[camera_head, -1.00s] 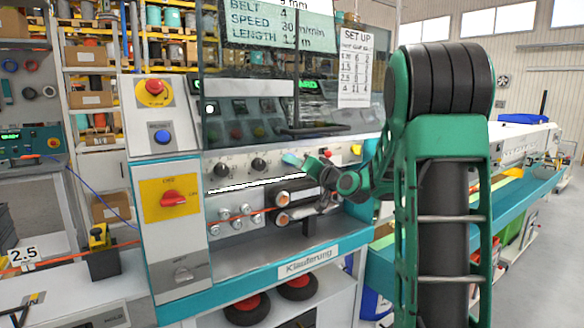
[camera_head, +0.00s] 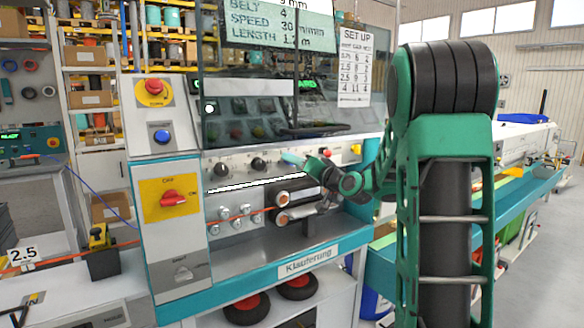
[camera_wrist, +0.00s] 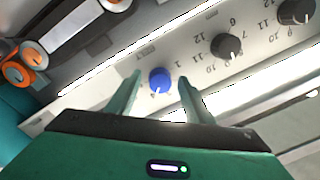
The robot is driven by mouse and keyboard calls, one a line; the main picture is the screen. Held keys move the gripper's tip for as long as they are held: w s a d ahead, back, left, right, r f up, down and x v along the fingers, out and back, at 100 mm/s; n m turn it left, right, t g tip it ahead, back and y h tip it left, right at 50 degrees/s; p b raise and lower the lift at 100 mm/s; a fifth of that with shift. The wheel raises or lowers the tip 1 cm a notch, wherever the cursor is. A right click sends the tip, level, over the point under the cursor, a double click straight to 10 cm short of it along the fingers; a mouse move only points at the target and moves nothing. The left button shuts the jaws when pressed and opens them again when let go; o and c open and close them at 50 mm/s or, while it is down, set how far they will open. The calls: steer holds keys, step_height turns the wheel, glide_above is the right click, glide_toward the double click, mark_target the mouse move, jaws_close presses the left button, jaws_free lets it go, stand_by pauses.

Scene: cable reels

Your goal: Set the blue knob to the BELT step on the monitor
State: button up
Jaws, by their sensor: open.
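The blue knob (camera_wrist: 160,80) sits on the pale panel in the wrist view, with a white mark on its lower edge. My gripper (camera_wrist: 158,78) is open, its two fingers on either side of the knob. I cannot tell whether they touch it. In the head view, my gripper (camera_head: 292,159) is at the panel, and the blue knob is hidden behind it. The monitor (camera_head: 268,25) reads BELT 4, with SPEED 30 and LENGTH lines below.
Two black knobs, one nearer (camera_wrist: 227,46) and one farther (camera_wrist: 295,11), are right of the blue knob in the wrist view. Rollers with orange centres (camera_head: 284,199) lie below the panel. A SET UP sheet (camera_head: 355,66) hangs right of the monitor. A red switch (camera_head: 170,199) is at left.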

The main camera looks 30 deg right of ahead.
steer(key=s, duration=1)
steer(key=shift+d+f, duration=0.2)
steer(key=shift+d, duration=0.1)
steer(key=shift+w, duration=0.1)
steer(key=s+a+f+n+g, duration=0.2)
steer(key=s+a+f+g, duration=0.25)
steer(key=f, duration=0.25)
steer(key=s+a+f+n+g, duration=0.1)
steer(key=s+a+f+g, duration=0.3)
steer(key=f, duration=0.3)
steer(key=s+f+m+g, duration=0.1)
steer(key=s+f+g, duration=0.1)
steer(key=s, duration=0.7)
steer(key=s+f+g, duration=0.2)
steer(key=s+g, duration=0.2)
steer(key=s, duration=0.5)
steer(key=s+f+m+g, duration=0.1)
steer(key=s+g, duration=0.3)
steer(key=s, duration=0.5)
steer(key=shift+s+f+m+h, duration=0.3)
steer(key=shift+f+h, duration=0.1)
steer(key=shift+f, duration=0.4)
